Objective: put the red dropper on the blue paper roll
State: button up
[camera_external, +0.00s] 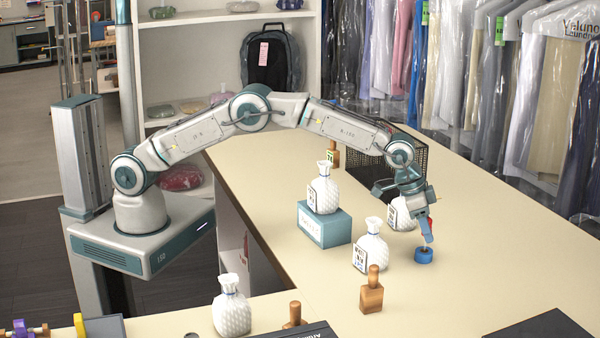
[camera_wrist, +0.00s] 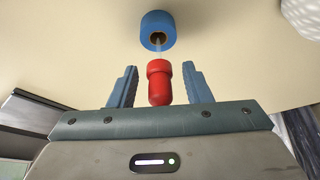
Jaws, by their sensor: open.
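The blue paper roll (camera_external: 423,256) lies flat on the counter, its hole facing up; it also shows in the wrist view (camera_wrist: 157,22). The red dropper (camera_wrist: 159,82) has a red bulb and a thin clear tip, which points into the roll's hole. In the external view the dropper (camera_external: 429,232) stands just above the roll, seemingly resting in it. How deep the tip sits is hard to tell. My gripper (camera_wrist: 159,86) is open, one blue finger on each side of the bulb, with a gap on the left and a smaller one on the right.
White textured bottles (camera_external: 373,246) stand left of the roll, one on a teal box (camera_external: 324,226). A brown bottle (camera_external: 371,292) stands at the front. A black wire basket (camera_external: 405,160) is behind my arm.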

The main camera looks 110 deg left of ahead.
jog(key=s+d+r+b, duration=0.1)
jog(key=s+d+r, duration=0.2)
jog(key=s+r, duration=0.4)
jog(key=s+d+r+b, duration=0.25)
jog(key=s+r, duration=0.35)
jog(key=r, duration=0.4)
jog(key=s+d+r+m+p, duration=0.15)
jog(key=s+d, duration=0.45)
jog(key=s, duration=0.7)
jog(key=s+d+f, duration=0.2)
jog(key=s, duration=0.6)
jog(key=s+d+f+m, duration=0.1)
jog(key=s+f, duration=0.1)
jog(key=s, duration=0.6)
jog(key=s+d+f+h, duration=0.1)
jog(key=s+d+f, duration=0.1)
jog(key=s, duration=0.6)
jog(key=shift+s+d+f+m+g, duration=0.25)
jog(key=shift+s+d+m+g, duration=0.05)
jog(key=shift+s+m, duration=0.1)
